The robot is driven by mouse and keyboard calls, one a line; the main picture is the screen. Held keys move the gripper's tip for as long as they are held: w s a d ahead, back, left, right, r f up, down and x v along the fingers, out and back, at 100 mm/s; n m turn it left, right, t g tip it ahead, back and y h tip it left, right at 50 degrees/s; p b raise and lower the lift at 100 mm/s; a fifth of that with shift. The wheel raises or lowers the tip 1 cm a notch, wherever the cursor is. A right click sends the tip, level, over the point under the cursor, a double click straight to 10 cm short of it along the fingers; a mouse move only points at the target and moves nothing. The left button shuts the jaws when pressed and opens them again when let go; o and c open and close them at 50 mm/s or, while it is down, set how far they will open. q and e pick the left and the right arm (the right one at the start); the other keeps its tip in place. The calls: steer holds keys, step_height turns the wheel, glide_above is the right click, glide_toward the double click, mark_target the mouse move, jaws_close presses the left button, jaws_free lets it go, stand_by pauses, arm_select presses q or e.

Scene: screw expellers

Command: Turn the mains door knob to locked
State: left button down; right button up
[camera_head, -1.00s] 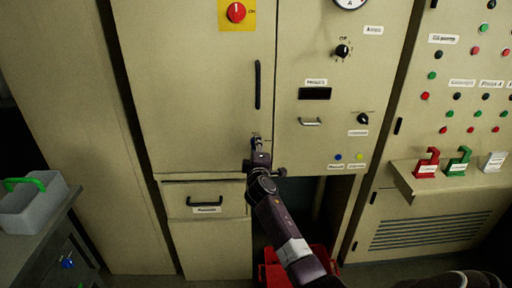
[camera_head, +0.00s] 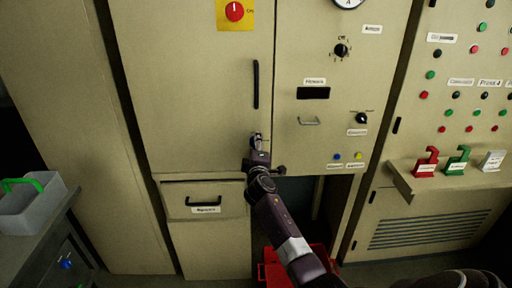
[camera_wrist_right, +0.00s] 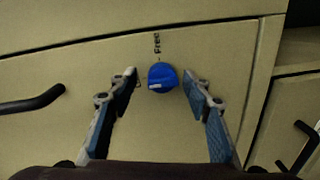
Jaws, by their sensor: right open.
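The mains door knob (camera_wrist_right: 162,77) is a round blue knob with a white mark on its lower left side in the right wrist view. A "Free" label (camera_wrist_right: 157,43) is above it. My right gripper (camera_wrist_right: 163,82) is open, with one finger on each side of the knob and gaps showing; I cannot tell how close the fingertips are in depth. In the head view my right gripper (camera_head: 257,142) is at the lower right of the cabinet door (camera_head: 190,95), below its black handle (camera_head: 256,84), and covers most of the knob. My left gripper is not in view.
A drawer with a black handle (camera_head: 203,202) is below the door. A panel with a small bar handle (camera_head: 309,122) and dials is to the right. A red box (camera_head: 275,272) stands on the floor below. A grey caddy (camera_head: 32,207) is at far left.

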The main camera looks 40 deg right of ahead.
steer(key=v, duration=1.2)
steer(key=shift+d, duration=0.1)
